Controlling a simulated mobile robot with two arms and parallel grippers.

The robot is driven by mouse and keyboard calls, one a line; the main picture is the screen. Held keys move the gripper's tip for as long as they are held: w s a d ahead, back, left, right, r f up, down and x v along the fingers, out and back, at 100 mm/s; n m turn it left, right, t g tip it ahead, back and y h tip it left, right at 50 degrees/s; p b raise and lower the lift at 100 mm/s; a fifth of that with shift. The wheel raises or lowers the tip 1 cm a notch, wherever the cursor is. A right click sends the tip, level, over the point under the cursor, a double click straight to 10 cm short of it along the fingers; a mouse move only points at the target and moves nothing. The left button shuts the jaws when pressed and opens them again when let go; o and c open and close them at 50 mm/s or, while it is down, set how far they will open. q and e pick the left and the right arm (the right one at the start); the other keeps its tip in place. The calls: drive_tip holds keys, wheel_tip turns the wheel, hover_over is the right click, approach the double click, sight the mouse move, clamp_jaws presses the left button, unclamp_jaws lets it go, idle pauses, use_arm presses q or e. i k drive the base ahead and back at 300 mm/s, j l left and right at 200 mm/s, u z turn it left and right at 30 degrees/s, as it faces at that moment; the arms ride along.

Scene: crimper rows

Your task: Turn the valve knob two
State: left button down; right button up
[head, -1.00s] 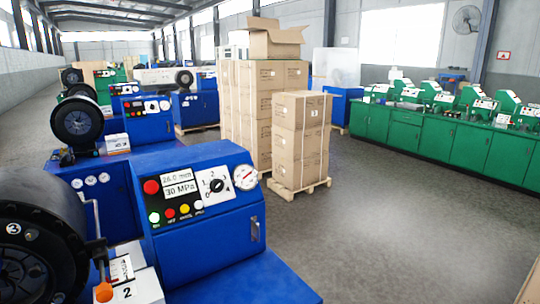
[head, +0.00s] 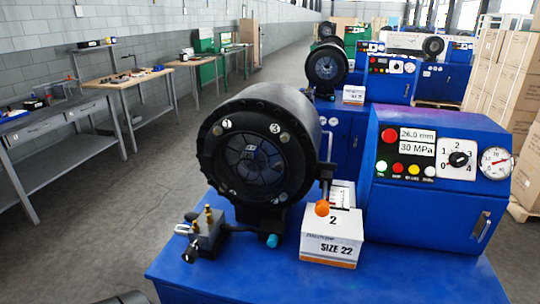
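The nearest blue crimping machine (head: 415,215) stands at centre right. Its panel carries a black rotary knob (head: 458,159) on a white plate marked 0, 1, 2 and 4; its exact pointing is too small to tell. Neither gripper shows.
The black crimping head (head: 258,150) stands between the valve block and the panel. A pressure gauge (head: 495,162) is right of the rotary knob. Workbenches (head: 125,80) line the left wall, with open floor before them. Stacked cartons (head: 487,70) stand at right.

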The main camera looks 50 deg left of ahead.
sight(190, 255)
drive_tip(key=u, duration=1.85)
